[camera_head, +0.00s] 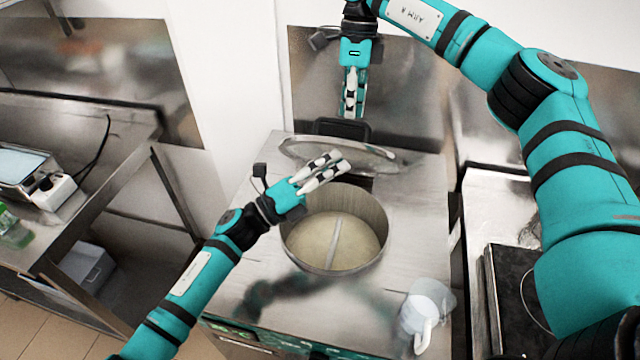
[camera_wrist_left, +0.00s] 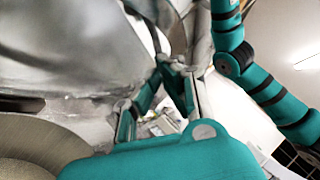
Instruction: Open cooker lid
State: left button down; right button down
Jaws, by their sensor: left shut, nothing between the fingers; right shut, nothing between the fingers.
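The cooker (camera_head: 410,200) has a round open well with a pale mass and a central bar inside. Its lid (camera_head: 382,154) stands raised behind the well, tilted back, with a see-through middle and a metal rim. My left gripper (camera_head: 336,163) is shut and empty, over the back rim of the well and in front of the lid; I cannot tell whether it touches the lid. My right gripper (camera_head: 350,112) is shut and empty, pointing down above and behind the lid. In the left wrist view the left gripper's fingers (camera_wrist_left: 182,92) show, with part of the well (camera_wrist_left: 30,145) at lower left.
A clear jug (camera_head: 427,308) stands at the cooker's front right corner. A steel table (camera_head: 75,225) with a device (camera_head: 30,170) and a green bottle (camera_head: 12,230) is at left. A dark-topped unit (camera_head: 515,285) is at right. A wall stands close behind the cooker.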

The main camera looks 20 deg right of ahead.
aim_at(338, 148)
pick_arm(q)
jog(key=shift+w+d+r, duration=0.15)
jog(key=shift+w+r, duration=0.2)
jog(key=shift+w, duration=0.15)
pick_arm(e)
jog(key=shift+a, duration=0.1)
pick_arm(q)
jog(key=shift+w+d+r, duration=0.2)
jog(key=shift+w+r, duration=0.3)
jog(key=shift+w, duration=0.05)
jog(key=shift+w+d+r, duration=0.1)
jog(key=shift+w+r, duration=0.05)
jog(key=shift+w, duration=0.05)
pick_arm(e)
jog(key=shift+a+f, duration=0.15)
jog(key=c, duration=1.9)
grip_release()
jog(key=shift+s, duration=0.2)
jog(key=shift+c, duration=0.2)
pick_arm(q)
jog(key=shift+d, duration=0.15)
pick_arm(e)
jog(key=o, duration=0.6)
jog(key=shift+w+d, duration=0.1)
jog(key=shift+d, duration=0.1)
jog(key=shift+c, duration=0.2)
pick_arm(q)
jog(key=shift+s, duration=0.1)
